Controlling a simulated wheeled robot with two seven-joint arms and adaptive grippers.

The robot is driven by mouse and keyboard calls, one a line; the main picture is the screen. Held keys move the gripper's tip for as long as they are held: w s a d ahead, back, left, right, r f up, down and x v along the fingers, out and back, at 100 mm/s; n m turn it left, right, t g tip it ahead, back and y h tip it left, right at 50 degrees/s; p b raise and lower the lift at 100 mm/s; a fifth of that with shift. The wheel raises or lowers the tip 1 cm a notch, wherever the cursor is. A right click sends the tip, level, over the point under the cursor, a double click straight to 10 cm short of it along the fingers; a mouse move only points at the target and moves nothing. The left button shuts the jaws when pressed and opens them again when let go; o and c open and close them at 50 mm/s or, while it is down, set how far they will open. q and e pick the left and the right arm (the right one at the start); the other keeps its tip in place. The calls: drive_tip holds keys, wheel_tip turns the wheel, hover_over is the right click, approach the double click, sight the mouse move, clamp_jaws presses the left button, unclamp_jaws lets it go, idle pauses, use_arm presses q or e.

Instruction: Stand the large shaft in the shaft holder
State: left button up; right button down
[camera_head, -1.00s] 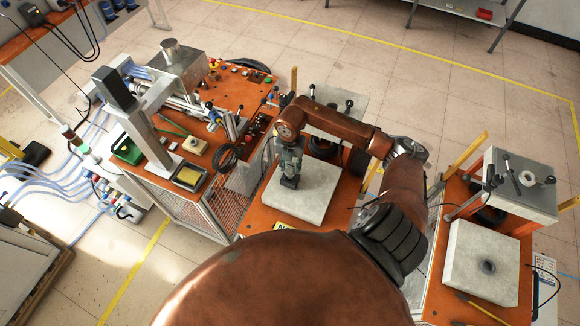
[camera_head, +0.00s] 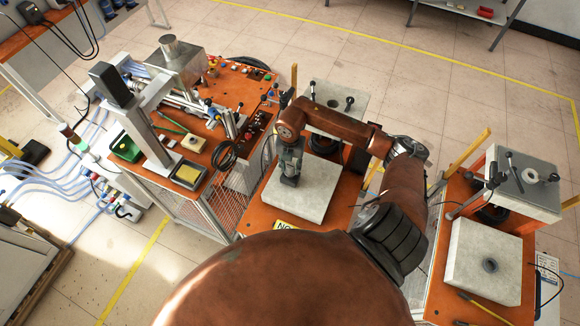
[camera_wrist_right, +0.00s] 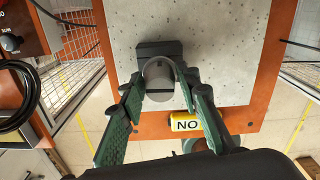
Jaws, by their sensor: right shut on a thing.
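My right gripper (camera_head: 290,165) is over the pale stone plate (camera_head: 318,200) on the middle orange bench. In the right wrist view its green fingers (camera_wrist_right: 162,88) are closed around a grey cylinder, the large shaft (camera_wrist_right: 158,72), seen nearly end-on. A dark block (camera_wrist_right: 160,47), which looks like the shaft holder, shows at the far side of the shaft on the plate. I cannot tell whether the shaft is inside it or only in front of it. In the head view the gripper hides most of the shaft. My left gripper is not in view.
A machine bench with a control panel (camera_head: 258,128) stands to the left. A metal block with black handles (camera_head: 330,100) is behind the plate. A second orange bench with a similar plate (camera_head: 470,270) is at right. Much of the middle plate is bare.

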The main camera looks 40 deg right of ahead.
drive_tip(key=shift+f+b, duration=0.5)
drive_tip(key=shift+f, duration=0.15)
drive_tip(key=c, duration=1.4)
unclamp_jaws()
drive_tip(key=shift+o, duration=0.2)
wheel_tip(320, 180, up, 12)
drive_tip(key=shift+r, duration=0.1)
